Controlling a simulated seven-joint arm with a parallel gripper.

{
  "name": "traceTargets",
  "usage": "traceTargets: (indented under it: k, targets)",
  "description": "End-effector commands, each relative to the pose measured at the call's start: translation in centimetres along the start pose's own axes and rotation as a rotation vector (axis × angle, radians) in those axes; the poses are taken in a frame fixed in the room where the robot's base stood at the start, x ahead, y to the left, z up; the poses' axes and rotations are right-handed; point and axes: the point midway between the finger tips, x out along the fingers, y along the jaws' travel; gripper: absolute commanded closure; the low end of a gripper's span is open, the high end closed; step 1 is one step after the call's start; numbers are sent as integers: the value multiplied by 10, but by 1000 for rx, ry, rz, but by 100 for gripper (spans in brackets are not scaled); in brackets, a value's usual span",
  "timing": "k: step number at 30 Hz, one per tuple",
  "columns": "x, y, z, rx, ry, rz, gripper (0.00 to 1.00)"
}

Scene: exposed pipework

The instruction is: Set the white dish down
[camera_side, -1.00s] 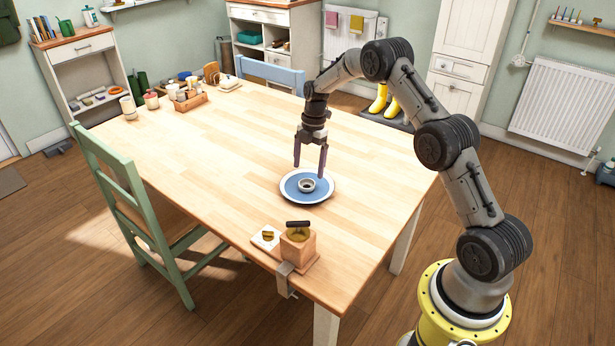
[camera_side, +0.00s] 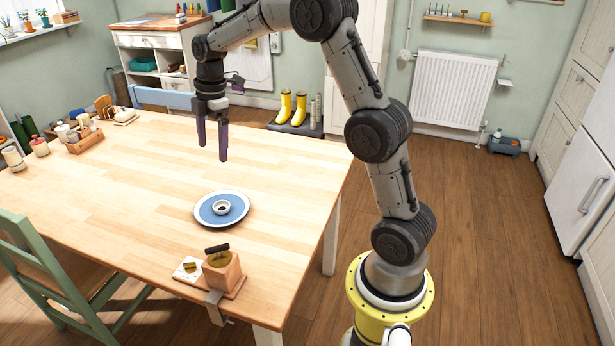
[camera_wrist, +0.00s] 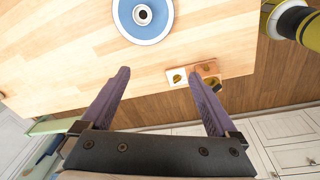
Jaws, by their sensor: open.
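The small white dish (camera_side: 221,200) with a dark centre sits upright on a round blue plate (camera_side: 205,214) with a pale rim. The plate rests on the wooden table. Both also show in the wrist view, the dish (camera_wrist: 136,16) and the plate (camera_wrist: 145,40) at the top edge, partly cut off. My gripper (camera_side: 212,152) hangs above the table, clear of dish and plate, fingers pointing down. In the wrist view its two purple fingers (camera_wrist: 159,75) are wide apart with nothing between them.
A wooden block (camera_side: 221,275) with a dark-handled piece on top and a white tile (camera_side: 188,269) sit at the near table corner, by a clamp. A wooden caddy (camera_side: 84,141) and jars stand far left. A green chair (camera_side: 40,270) is at the left.

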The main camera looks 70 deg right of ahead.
Motion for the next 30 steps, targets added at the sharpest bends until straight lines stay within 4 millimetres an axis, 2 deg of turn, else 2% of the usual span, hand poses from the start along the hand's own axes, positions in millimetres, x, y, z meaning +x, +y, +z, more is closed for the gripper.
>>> traceTargets:
  k: [1, 6, 12, 16, 21, 25, 30]
  targets:
    - [-20, -19, -9, 57, -1, 28, 5]
    - [-65, -82, -29, 292, 14, 106, 5]
    - [-96, -164, -36, 569, 71, 192, 5]
    - [-102, -217, -34, 748, 131, 236, 5]
    - [-95, -274, -24, 958, 218, 271, 5]
    - [-86, -300, -17, 1068, 269, 280, 5]
    - [-80, -312, -13, 1132, 298, 282, 5]
